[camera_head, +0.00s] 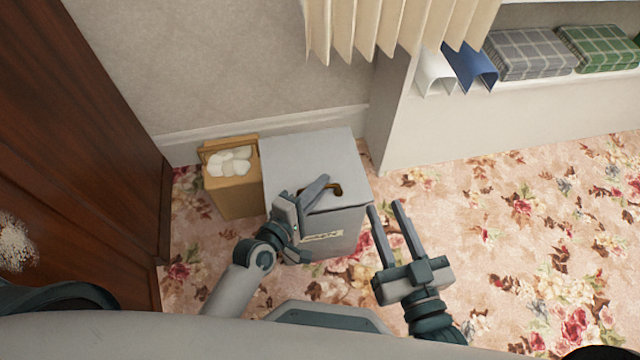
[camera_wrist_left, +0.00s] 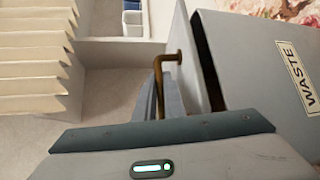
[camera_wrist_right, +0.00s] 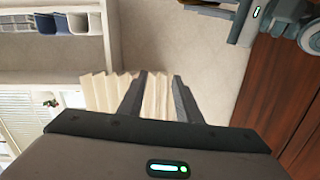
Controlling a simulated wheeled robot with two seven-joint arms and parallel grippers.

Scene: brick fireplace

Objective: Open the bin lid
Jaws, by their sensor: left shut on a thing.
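The grey waste bin (camera_head: 335,228) stands on the carpet against the wall, its label facing me. Its lid (camera_head: 308,157) carries a bronze handle (camera_head: 335,188) near the front edge. My left gripper (camera_head: 318,187) is shut on the handle. In the left wrist view the handle (camera_wrist_left: 158,76) lies between the close fingers (camera_wrist_left: 161,88). There a dark gap shows between the lid's edge and the bin body (camera_wrist_left: 255,75) with its WASTE label. My right gripper (camera_head: 385,206) is open and empty, right of the bin and apart from it.
A tan basket (camera_head: 235,193) with white rolled items stands touching or close to the bin's left. A dark wooden cabinet (camera_head: 90,120) is at left. A pleated curtain (camera_head: 400,25) and shelf (camera_head: 430,130) are behind. The carpet (camera_head: 520,240) at right is clear.

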